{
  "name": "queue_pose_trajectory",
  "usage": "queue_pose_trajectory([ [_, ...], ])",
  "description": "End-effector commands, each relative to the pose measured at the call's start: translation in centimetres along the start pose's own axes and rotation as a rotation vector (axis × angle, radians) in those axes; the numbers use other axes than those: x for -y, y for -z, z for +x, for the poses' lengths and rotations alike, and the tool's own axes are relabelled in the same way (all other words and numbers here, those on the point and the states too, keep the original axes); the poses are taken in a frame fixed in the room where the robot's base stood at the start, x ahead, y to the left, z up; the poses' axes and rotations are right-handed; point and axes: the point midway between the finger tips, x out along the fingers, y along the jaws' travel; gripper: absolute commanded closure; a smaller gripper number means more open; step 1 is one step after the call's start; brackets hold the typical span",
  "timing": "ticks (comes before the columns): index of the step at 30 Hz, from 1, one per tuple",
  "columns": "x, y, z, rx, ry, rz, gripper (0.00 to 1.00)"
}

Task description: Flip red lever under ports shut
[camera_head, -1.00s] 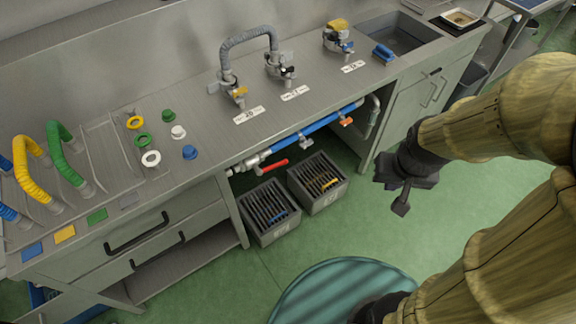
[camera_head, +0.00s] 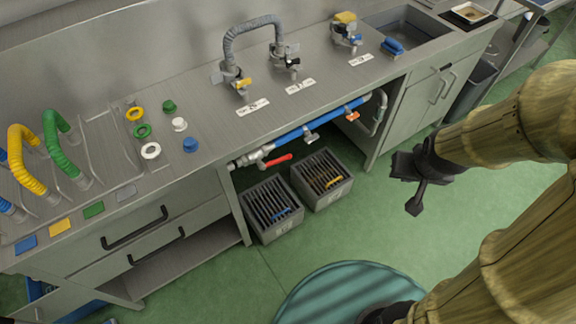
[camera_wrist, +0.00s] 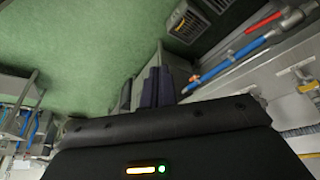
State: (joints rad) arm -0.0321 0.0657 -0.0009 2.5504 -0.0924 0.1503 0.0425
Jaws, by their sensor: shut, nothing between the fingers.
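The red lever (camera_head: 277,161) sits on a valve at the left part of the blue pipe under the counter (camera_head: 318,90). Its handle points right, roughly along the pipe and slightly below it. It also shows at the top right of the wrist view (camera_wrist: 263,22). My gripper (camera_head: 414,206) is shut and empty. It hangs over open floor, well to the right of the lever and apart from it. In the wrist view my dark fingers (camera_wrist: 158,86) point up the picture, with the lever to their upper right. The ports with hoses and taps stand on the counter above.
An orange lever (camera_head: 352,116) and a grey valve (camera_head: 311,136) sit farther right on the blue pipe (camera_head: 330,119). Two grey slotted crates (camera_head: 282,229) (camera_head: 333,198) stand on the floor below. A cabinet (camera_head: 422,112) bounds the opening on the right. Green floor in front is clear.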

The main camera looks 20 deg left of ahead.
Motion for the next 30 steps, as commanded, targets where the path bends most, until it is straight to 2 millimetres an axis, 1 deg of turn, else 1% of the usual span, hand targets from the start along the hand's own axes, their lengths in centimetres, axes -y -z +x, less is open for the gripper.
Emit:
queue_pose_trajectory([
  [1,0.5,0.0,3.2,-0.04,0.005,-0.028,1.0],
  [3,1.3,1.0,5.8,-0.111,0.019,-0.067,1.0],
  [5,2.2,1.8,7.9,-0.173,0.038,-0.102,1.0],
  [6,3.0,2.2,9.2,-0.212,0.054,-0.124,1.0],
  [8,4.1,2.9,11.1,-0.271,0.083,-0.156,1.0],
  [12,7.4,4.0,15.2,-0.406,0.173,-0.225,1.0],
  [15,10.1,4.3,17.8,-0.495,0.257,-0.269,1.0],
  [17,11.8,4.3,19.3,-0.545,0.315,-0.294,1.0],
  [21,16.0,3.6,22.2,-0.65,0.469,-0.336,1.0],
  [24,18.8,2.8,23.8,-0.713,0.587,-0.356,1.0],
  [27,20.9,2.0,24.5,-0.758,0.686,-0.366,1.0],
  [30,22.0,1.6,24.5,-0.783,0.747,-0.366,1.0],
])
